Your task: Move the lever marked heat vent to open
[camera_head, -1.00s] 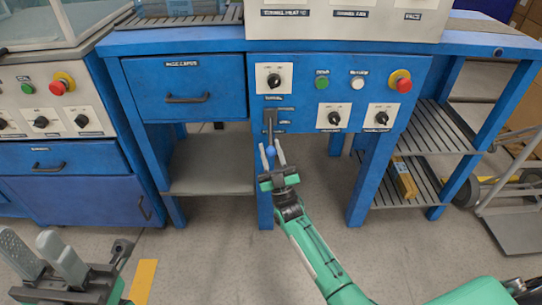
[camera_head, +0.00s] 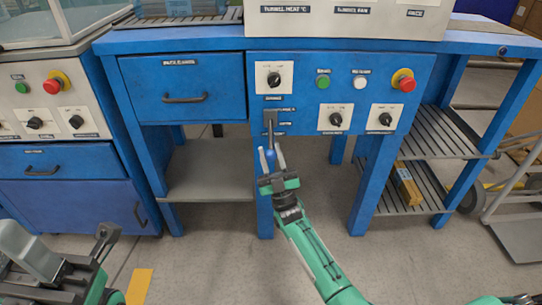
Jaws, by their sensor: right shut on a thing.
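A grey lever (camera_head: 270,124) with a blue ball knob (camera_head: 270,152) sits on the blue front panel, below the upper-left rotary switch. Its handle points down. Small labels beside it are too small to read, so the heat vent marking cannot be confirmed. My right gripper (camera_head: 271,160) is shut on the lever's blue knob, with one finger on each side. My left gripper (camera_head: 22,248) is at the lower left, partly cut off by the picture edge. It is empty, far from the panel, and its fingers look apart.
The panel also carries rotary switches (camera_head: 335,119), a green button (camera_head: 322,82), a white button (camera_head: 360,83) and a red emergency button (camera_head: 404,80). A closed drawer (camera_head: 184,87) is left of it.

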